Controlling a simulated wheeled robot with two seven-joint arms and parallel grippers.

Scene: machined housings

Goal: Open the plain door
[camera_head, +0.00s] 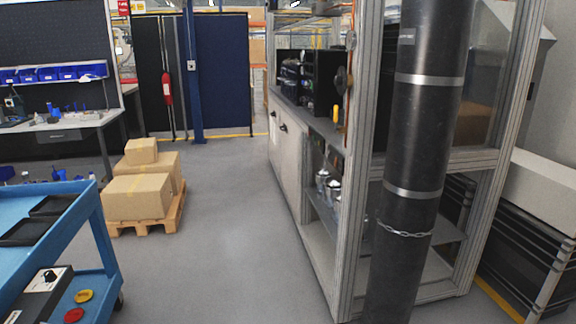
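Pale cabinet doors stand under the counter on the left side of the aluminium-framed workstation, seen at a steep angle. The nearer door (289,156) looks plain and has a small dark handle (283,128) near its top. The farther door (273,129) seems to carry a whitish label and has another dark handle (272,114). Both doors look shut. Neither of my grippers is in view.
A dark cylinder (411,150) with a chain stands in front of the workstation frame (349,180). A blue cart (75,227) is at the near left. Boxes on a wooden pallet (147,225) stand behind it. The grey floor between them and the doors is clear.

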